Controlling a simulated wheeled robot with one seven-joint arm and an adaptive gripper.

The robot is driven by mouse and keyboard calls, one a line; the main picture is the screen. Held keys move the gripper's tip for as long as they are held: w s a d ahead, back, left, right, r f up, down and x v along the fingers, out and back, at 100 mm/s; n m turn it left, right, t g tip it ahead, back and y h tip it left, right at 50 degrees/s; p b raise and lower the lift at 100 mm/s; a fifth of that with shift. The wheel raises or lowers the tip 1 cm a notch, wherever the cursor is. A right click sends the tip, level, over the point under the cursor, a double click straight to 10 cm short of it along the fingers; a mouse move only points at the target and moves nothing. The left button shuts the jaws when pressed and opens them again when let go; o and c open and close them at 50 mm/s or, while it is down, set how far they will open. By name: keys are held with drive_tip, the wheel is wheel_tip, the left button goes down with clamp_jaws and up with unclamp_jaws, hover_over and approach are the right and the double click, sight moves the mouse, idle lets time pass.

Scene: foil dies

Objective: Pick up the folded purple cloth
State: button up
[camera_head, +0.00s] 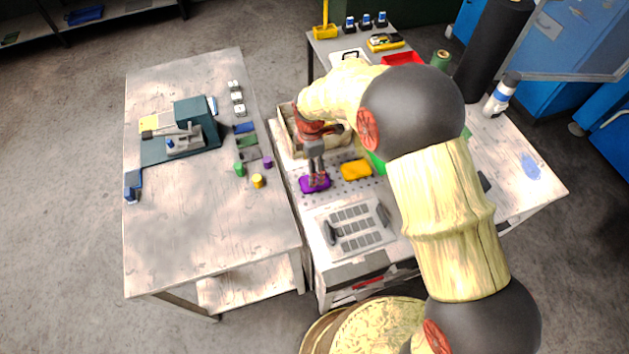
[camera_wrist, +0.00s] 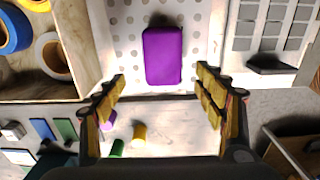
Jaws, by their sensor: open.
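The folded purple cloth (camera_head: 315,184) lies flat on a perforated white surface on the right-hand table. In the wrist view the purple cloth (camera_wrist: 163,56) is a rounded rectangle just beyond my fingertips, centred between them. My gripper (camera_head: 316,176) points down over the cloth in the head view and hides part of it. In the wrist view my gripper (camera_wrist: 160,88) is open, with its yellow-padded fingers wide apart and nothing between them. I cannot tell how high above the cloth the fingertips are.
A yellow folded cloth (camera_head: 356,169) lies right of the purple one. A wooden box (camera_wrist: 45,82) holding rolls stands close by. A grey tray with slots (camera_head: 352,229) lies in front. The left table (camera_head: 215,235) has a clear front area; a gap separates the tables.

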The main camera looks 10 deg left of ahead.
wheel_tip(320, 180, down, 3)
drive_tip(key=shift+d+r, duration=0.1)
drive_tip(key=shift+r, duration=0.1)
drive_tip(key=f, duration=0.2)
drive_tip(key=d+f+b, duration=0.1)
drive_tip(key=f, duration=0.1)
drive_tip(key=shift+a+f, duration=0.1)
drive_tip(key=shift+f, duration=0.3)
drive_tip(key=c, duration=1.1)
drive_tip(key=shift+c, duration=0.7)
drive_tip(key=shift+r, duration=0.1)
